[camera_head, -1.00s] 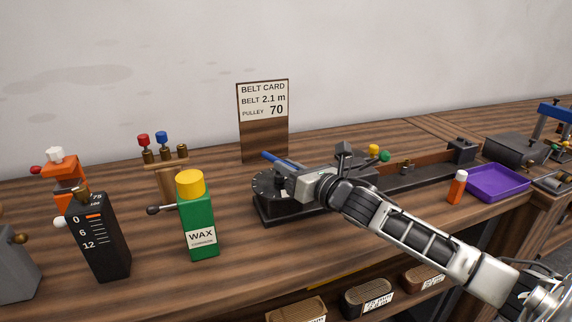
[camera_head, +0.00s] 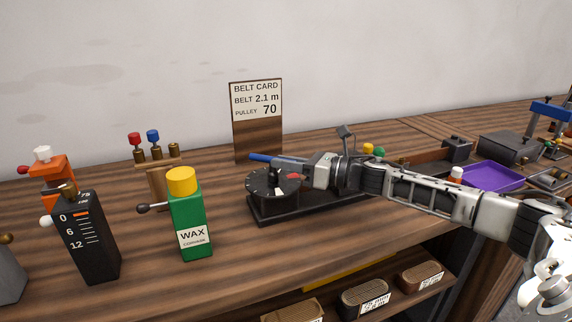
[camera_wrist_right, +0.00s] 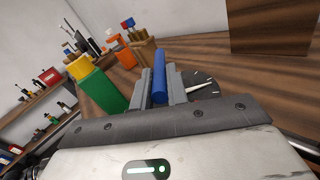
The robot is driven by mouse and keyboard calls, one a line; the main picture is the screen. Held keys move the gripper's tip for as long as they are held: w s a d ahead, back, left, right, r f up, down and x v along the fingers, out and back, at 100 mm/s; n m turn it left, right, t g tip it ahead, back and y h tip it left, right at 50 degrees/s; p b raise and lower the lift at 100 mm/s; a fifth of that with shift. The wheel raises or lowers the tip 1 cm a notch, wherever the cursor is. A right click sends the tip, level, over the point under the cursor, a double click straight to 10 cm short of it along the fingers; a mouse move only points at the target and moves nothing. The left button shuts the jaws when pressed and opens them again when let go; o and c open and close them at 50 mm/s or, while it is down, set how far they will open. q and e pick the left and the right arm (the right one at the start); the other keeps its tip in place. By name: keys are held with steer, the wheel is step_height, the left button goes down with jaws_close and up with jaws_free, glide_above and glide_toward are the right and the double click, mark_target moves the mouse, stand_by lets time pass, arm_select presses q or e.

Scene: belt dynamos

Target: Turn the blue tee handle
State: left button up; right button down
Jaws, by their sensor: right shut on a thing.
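The blue tee handle (camera_head: 270,158) lies above a round black dial (camera_head: 268,184) on a black base. It sticks out to the left of my right gripper (camera_head: 303,165). In the right wrist view the blue bar (camera_wrist_right: 160,78) lies between the two grey fingers of the right gripper (camera_wrist_right: 160,88), which is shut on it. My left gripper is not in view.
A green wax bottle (camera_head: 190,220) with a yellow cap stands left of the dial. A black scale block (camera_head: 88,240) is further left. The belt card (camera_head: 257,110) stands behind. A purple tray (camera_head: 492,177) lies at the right, beyond my right arm.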

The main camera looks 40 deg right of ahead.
steer(key=shift+r, duration=0.1)
steer(key=c, duration=1.4)
jaws_free()
